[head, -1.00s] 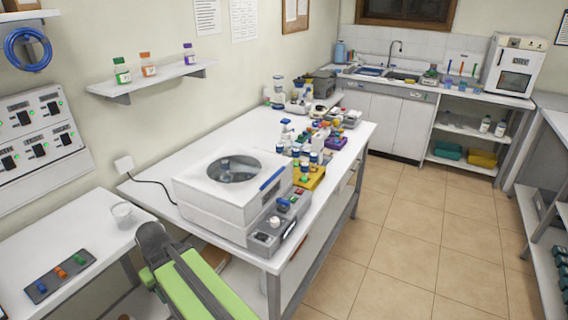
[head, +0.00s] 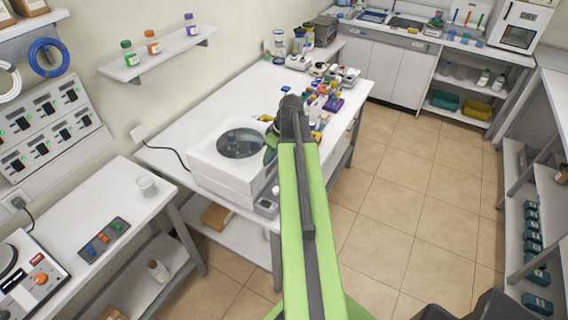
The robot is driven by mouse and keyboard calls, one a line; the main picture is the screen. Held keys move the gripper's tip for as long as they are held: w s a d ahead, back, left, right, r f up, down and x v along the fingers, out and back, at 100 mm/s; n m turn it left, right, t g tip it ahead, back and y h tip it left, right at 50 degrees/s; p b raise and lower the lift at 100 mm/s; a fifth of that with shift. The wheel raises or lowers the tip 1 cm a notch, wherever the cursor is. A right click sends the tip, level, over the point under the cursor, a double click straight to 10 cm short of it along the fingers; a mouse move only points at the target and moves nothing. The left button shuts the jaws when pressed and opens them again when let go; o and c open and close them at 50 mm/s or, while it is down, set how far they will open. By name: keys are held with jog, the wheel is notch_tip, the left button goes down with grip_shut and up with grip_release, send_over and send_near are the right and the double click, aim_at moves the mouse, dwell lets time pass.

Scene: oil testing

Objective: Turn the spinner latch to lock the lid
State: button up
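The spinner (head: 222,178) is a white boxy machine on the long white bench. Its lid (head: 206,152) looks lowered, with a round dark window (head: 241,143) in the top. A grey control panel (head: 267,204) sits at its front right corner. The latch on the front edge of the lid is mostly hidden behind my green arm, so its position cannot be read. My gripper (head: 270,148) is at the far end of the arm, by the lid's right edge. Its fingers are largely hidden, and I cannot tell whether they touch anything.
Small bottles and coloured racks (head: 325,98) crowd the bench beyond the spinner. The tiled floor (head: 385,200) to the right is clear.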

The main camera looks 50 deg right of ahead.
jog(key=s+d+r+t, duration=0.1)
jog(key=s+d+r, duration=0.1)
jog(key=s+d, duration=0.6)
jog(key=shift+n, duration=0.3)
jog(key=d+b+x, duration=0.1)
jog(key=b+x, duration=0.4)
jog(key=w+b+x, duration=0.1)
jog(key=b+x, duration=0.4)
jog(key=x, duration=0.1)
jog(key=d+b+x, duration=0.1)
jog(key=b+x, duration=0.4)
jog(key=x, duration=0.1)
jog(key=shift+w+d+f, duration=0.15)
jog(key=shift+w+d, duration=0.15)
jog(key=shift+w+a+f+b, duration=0.1)
jog(key=shift+w+f+b, duration=0.2)
jog(key=shift+f+b, duration=0.15)
jog(key=shift+r, duration=0.15)
jog(key=shift+c, duration=0.5)
